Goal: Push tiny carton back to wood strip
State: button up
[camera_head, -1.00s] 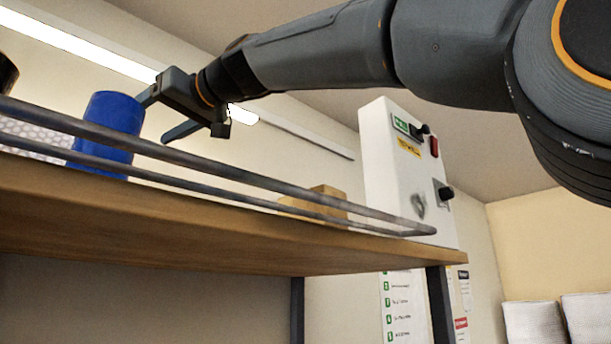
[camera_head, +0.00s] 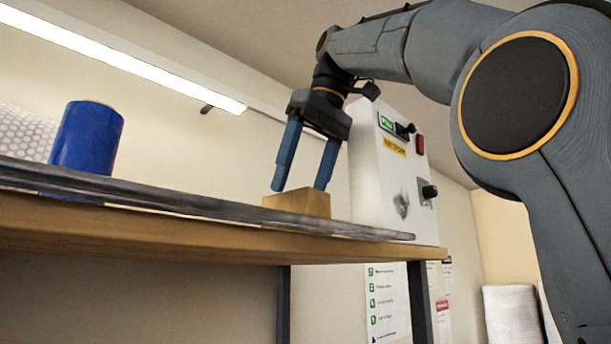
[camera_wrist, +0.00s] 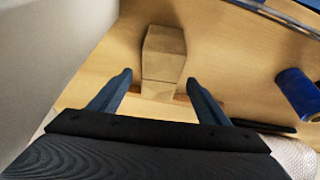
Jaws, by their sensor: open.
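The tiny carton (camera_head: 297,202) is a small tan box on the shelf, left of the white control box. It also shows in the wrist view (camera_wrist: 163,55), top centre. My gripper (camera_head: 299,188) points down at the carton, its two blue fingers apart. In the wrist view the open fingers (camera_wrist: 159,77) appear on either side of the carton's near end, with gaps; I cannot tell whether they touch it.
The white control box (camera_head: 385,170) stands close to the right of the carton. A blue cylinder (camera_head: 86,138) stands far left, with bubble wrap (camera_head: 25,135) behind it. A metal rail (camera_head: 200,203) runs along the shelf's front. Shelf between cylinder and carton is clear.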

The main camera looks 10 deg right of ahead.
dwell(0.3)
jog(key=shift+x, duration=3.9)
